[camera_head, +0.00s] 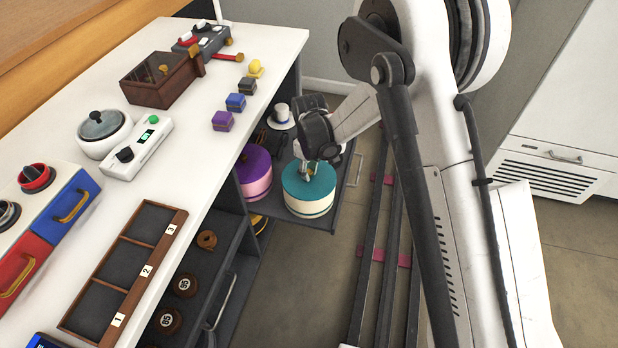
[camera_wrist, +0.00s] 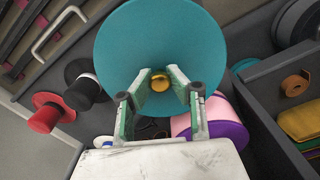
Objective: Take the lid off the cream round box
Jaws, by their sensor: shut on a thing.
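The cream round box (camera_head: 309,210) stands on the pulled-out dark shelf in the head view, with a teal lid (camera_head: 322,186) over its top. In the wrist view the teal lid (camera_wrist: 160,35) fills the upper middle and hides the box body. A gold knob (camera_wrist: 160,84) sits at the lid's middle. My gripper (camera_head: 308,168) is above the lid, its two fingers shut on the knob from both sides. I see no clear gap between lid and box.
A pink round box with a purple lid (camera_head: 254,168) stands close on the left. A white hat (camera_head: 282,115) is behind; red (camera_wrist: 45,113) and black (camera_wrist: 82,88) hats show in the wrist view. The white counter (camera_head: 190,190) edge is left of the shelf.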

